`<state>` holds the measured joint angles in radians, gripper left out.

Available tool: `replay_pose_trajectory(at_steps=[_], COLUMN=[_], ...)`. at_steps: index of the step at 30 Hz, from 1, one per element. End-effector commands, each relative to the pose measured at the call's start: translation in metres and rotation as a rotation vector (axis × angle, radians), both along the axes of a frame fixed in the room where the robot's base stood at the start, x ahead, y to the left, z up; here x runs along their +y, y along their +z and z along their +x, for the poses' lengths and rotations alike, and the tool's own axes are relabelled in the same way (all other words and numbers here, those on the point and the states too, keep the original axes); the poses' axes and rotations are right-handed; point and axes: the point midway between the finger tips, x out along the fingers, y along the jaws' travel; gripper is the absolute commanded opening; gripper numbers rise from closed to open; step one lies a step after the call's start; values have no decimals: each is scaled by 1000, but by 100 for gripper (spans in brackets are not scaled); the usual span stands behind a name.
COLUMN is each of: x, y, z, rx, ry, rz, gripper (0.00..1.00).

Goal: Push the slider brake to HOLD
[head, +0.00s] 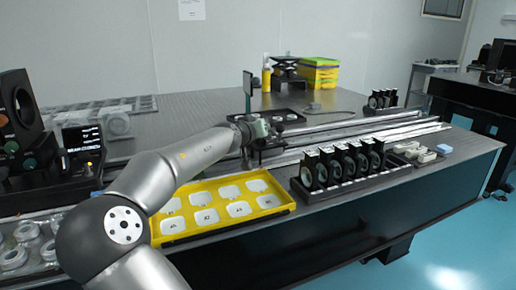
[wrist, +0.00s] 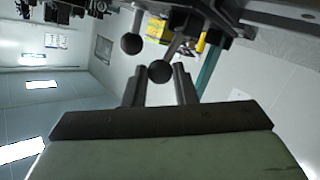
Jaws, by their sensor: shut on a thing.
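In the wrist view, my gripper (wrist: 159,75) has its two fingers on either side of a black ball knob (wrist: 160,71) on a short lever. It is shut on that knob. A second black ball knob (wrist: 131,43) hangs just to the left, outside the fingers. Both levers come from a dark carriage (wrist: 190,18) at the top of the view. In the head view, my gripper (head: 262,130) is at the slider on the rail, beside an upright post with a dark plate (head: 248,84). The brake's markings cannot be read, and the arm's end partly hides the slider.
Long metal rails (head: 380,133) run right across the optical table (head: 190,104). A yellow tray (head: 283,203) with white pads lies in front of the arm. A rack of black-framed optics (head: 340,165) stands right of it. A small display (head: 82,140) is at left.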

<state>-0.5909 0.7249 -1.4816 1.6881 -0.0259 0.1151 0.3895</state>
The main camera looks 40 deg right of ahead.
Motion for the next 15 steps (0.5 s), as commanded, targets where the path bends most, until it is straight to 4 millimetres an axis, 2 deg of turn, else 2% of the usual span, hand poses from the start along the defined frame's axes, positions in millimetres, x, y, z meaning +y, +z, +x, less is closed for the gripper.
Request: replay_pose_trajectory(at_steps=[1,15], x=[1,2], y=[-12,-9], z=[-2,-10], rx=[-27,-186], ry=[-1,-1], rz=[-8,-49], gripper=[2,2])
